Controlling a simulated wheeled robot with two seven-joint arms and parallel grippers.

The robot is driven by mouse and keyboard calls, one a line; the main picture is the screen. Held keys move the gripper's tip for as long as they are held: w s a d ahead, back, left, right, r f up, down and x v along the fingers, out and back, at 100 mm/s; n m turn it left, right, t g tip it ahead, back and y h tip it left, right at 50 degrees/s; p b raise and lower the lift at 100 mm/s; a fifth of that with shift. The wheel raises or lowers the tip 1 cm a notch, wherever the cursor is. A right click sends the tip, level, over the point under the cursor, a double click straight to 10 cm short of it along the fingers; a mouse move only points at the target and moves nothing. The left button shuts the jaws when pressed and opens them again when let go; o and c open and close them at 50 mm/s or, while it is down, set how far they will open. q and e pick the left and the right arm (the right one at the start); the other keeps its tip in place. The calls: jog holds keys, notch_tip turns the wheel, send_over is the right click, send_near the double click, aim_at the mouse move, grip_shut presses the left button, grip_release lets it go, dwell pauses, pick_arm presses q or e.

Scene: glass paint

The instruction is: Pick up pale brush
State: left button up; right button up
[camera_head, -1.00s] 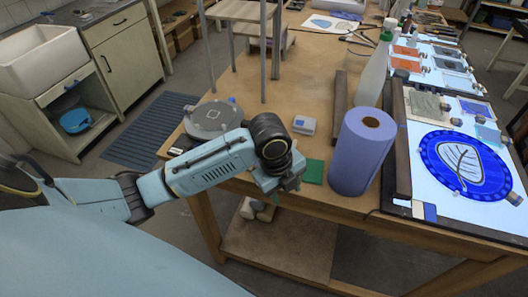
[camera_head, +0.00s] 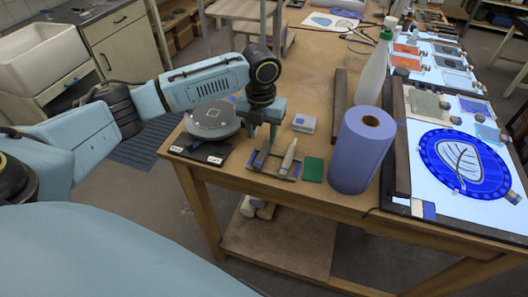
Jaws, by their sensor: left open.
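The pale brush (camera_head: 290,153) appears as a small pale pointed shape in a low dark rack (camera_head: 272,178) at the near edge of the wooden table. It is small, and its full length is hard to make out. My left gripper (camera_head: 262,137) points down just behind and to the left of the brush, over the back of the rack. It is open, with its fingers apart from the brush. My right gripper is out of view.
A grey round turntable (camera_head: 212,120) stands left of my gripper. A small white box (camera_head: 304,123), a green pad (camera_head: 313,169) and a blue paper roll (camera_head: 361,150) stand to the right. A lit panel with glass pieces (camera_head: 478,205) lies further right.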

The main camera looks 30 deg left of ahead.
aim_at(264, 150)
pick_arm(q)
jog(key=f, duration=0.3)
jog(key=w+f, duration=0.1)
jog(key=f, duration=0.1)
jog(key=shift+d+f, duration=0.15)
jog(key=shift+f, duration=0.75)
grip_shut()
